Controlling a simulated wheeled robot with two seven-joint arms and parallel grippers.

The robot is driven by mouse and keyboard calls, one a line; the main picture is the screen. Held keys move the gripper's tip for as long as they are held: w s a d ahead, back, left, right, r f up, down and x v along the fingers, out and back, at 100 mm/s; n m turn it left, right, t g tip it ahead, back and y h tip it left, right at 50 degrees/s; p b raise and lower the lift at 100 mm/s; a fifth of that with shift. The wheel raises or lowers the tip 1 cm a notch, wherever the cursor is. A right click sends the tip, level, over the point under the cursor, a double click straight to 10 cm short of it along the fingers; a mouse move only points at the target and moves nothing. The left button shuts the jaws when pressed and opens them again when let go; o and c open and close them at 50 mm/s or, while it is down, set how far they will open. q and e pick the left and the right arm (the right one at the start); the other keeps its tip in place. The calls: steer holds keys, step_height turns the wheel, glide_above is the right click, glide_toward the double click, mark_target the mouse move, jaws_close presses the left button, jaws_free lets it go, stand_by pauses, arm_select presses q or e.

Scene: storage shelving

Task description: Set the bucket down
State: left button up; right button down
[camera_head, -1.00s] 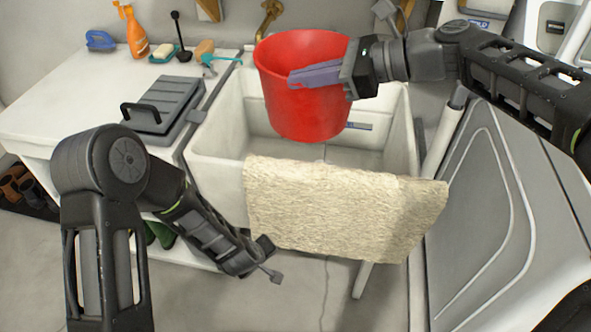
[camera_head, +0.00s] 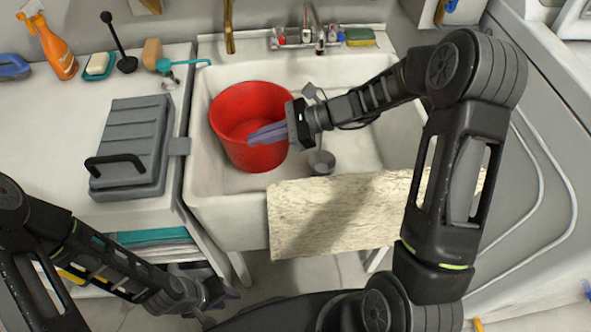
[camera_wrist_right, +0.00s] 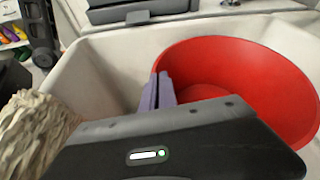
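The red bucket (camera_head: 238,108) is upright inside the white sink (camera_head: 200,187), in its left half. It is empty as far as I can see. I cannot tell whether its base touches the sink floor. My right gripper (camera_head: 266,134) is shut on the bucket's wall near the rim, on its right front side. In the right wrist view, the purple fingers (camera_wrist_right: 160,92) are close together at the rim of the bucket (camera_wrist_right: 225,62). My left gripper (camera_head: 222,296) is low at the front, away from the bucket; its finger opening is unclear.
A beige towel (camera_head: 335,212) hangs over the sink's front edge. A grey cup-like object (camera_head: 321,162) is in the sink right of the bucket. A faucet (camera_head: 319,38) stands behind. A counter with a grey lidded box (camera_head: 130,143) is at left, a white machine (camera_head: 540,200) at right.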

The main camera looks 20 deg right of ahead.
mark_target(262, 154)
step_height(262, 154, down, 6)
steer(key=shift+f+b, duration=0.1)
steer(key=shift+b, duration=0.4)
steer(key=shift+f+b, duration=0.3)
steer(key=shift+f, duration=1.55)
steer(key=c, duration=2.1)
jaws_free()
steer(key=shift+f, duration=0.2)
steer(key=o, duration=0.4)
